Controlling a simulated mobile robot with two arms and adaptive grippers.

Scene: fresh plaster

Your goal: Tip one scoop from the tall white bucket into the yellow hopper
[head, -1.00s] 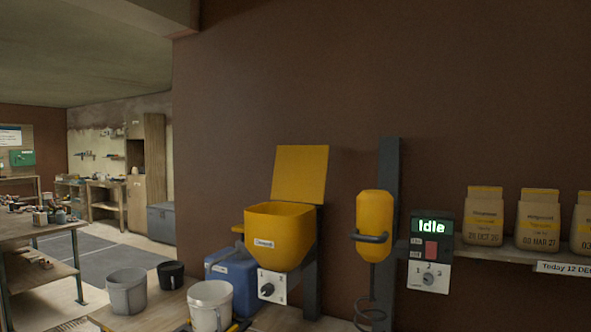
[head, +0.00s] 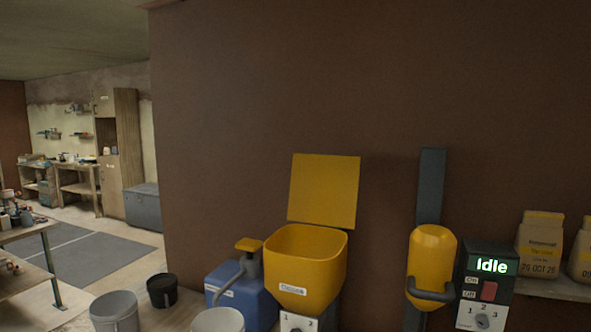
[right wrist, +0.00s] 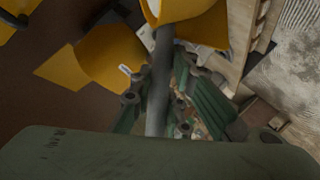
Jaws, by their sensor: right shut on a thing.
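The yellow hopper (head: 318,275) stands against the brown wall in the head view, its square lid (head: 324,190) raised behind it. It also shows in the right wrist view (right wrist: 108,55). The white bucket (head: 218,321) is at the bottom edge of the head view, mostly cut off; its contents are hidden. My right gripper (right wrist: 160,88) is shut on the grey handle of a scoop (right wrist: 160,75). A yellow part with a pale patch shows at the handle's far end, cut off by the frame. I cannot tell how full it is. My left gripper is in neither view.
A blue container (head: 243,297) stands left of the hopper. A grey bucket (head: 115,312) and a black bucket (head: 162,290) stand further left. A yellow wall unit (head: 431,262) and a control box reading Idle (head: 487,290) are to the right, beside a shelf with paper bags (head: 538,243).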

